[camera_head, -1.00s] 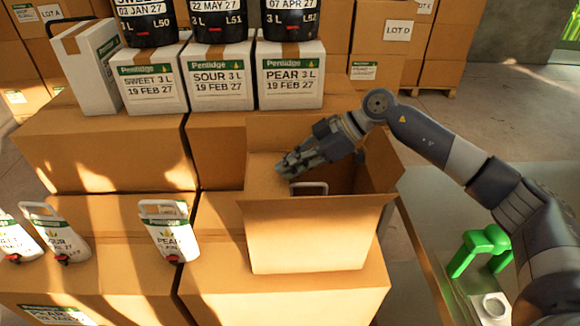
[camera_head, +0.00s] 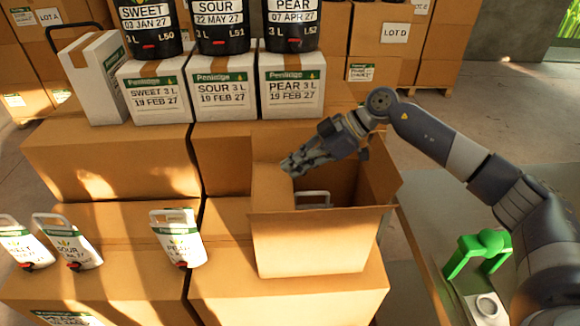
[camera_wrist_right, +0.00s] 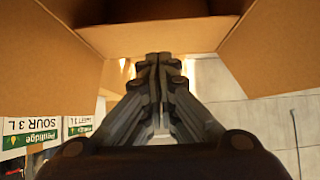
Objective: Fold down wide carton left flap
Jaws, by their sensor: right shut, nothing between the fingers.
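The wide carton (camera_head: 315,247) stands open on a larger brown carton in the head view. Its left flap (camera_head: 272,189) shows as a light panel at the left of the opening, leaning over it; its exact angle is hard to tell. My right gripper (camera_head: 287,166) is shut and empty at the upper edge of this flap; I cannot tell whether it touches. The right wrist view shows its closed fingers (camera_wrist_right: 158,62) between brown cardboard panels. A white handle (camera_head: 313,197) shows inside the carton. My left gripper is not in view.
White Pentlidge boxes (camera_head: 226,100) with black containers on top stand behind the carton. White pouches (camera_head: 178,238) stand on the stack to the left. The carton's right flap (camera_head: 385,170) stands up under my right forearm. A green stand (camera_head: 478,252) is at the right.

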